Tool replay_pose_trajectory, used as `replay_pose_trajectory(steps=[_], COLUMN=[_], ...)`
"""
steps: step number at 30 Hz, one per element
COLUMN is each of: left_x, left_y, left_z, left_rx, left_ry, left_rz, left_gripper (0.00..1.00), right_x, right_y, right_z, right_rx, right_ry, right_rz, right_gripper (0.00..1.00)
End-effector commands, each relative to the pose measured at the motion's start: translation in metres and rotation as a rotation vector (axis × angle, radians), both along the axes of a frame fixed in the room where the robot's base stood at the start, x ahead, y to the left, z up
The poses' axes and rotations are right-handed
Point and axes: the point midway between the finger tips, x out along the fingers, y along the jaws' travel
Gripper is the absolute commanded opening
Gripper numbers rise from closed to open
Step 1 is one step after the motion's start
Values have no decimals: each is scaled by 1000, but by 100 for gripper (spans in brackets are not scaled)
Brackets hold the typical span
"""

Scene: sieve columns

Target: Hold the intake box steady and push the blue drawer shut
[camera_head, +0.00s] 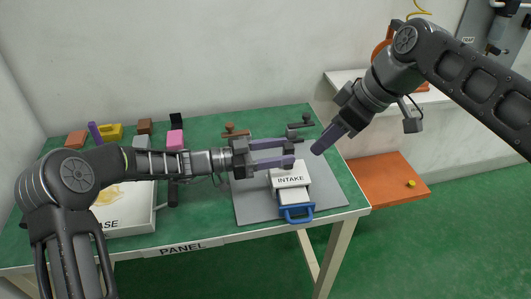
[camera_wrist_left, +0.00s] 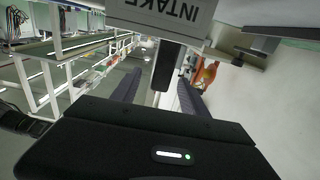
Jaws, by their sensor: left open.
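The white intake box (camera_head: 291,181), labelled INTAKE, stands on a grey mat on the green table. Its label face also shows upside down at the top of the left wrist view (camera_wrist_left: 160,14). The blue drawer (camera_head: 297,213) sticks out of the box's near side, its handle toward the table's front edge. My left gripper (camera_head: 298,153) is open, its two purple fingers at the far end of the box, with nothing seen between them. Whether they touch the box I cannot tell. My right gripper (camera_head: 322,147) is in the air right of the box, seen edge-on; its finger gap is hidden.
The grey mat (camera_head: 335,188) has free room right of the box. Small levers (camera_head: 301,124) stand behind it. An orange surface (camera_head: 380,180) lies right of the table.

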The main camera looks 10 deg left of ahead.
Motion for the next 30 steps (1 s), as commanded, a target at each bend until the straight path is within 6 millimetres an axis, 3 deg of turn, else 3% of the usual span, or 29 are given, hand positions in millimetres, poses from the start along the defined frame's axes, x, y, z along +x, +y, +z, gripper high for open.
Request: replay_pose_trajectory(steps=[5,14,30], left_x=[5,6,6], left_y=[-15,-17,-17], left_z=[0,0,0], left_rx=[0,0,1], left_ry=[0,0,0], left_rz=[0,1,1], left_gripper=[52,52,9], right_x=[0,0,0], right_y=[0,0,0], right_z=[0,0,0], right_rx=[0,0,0], right_ry=[0,0,0], right_rz=[0,0,0], right_gripper=[36,36,36])
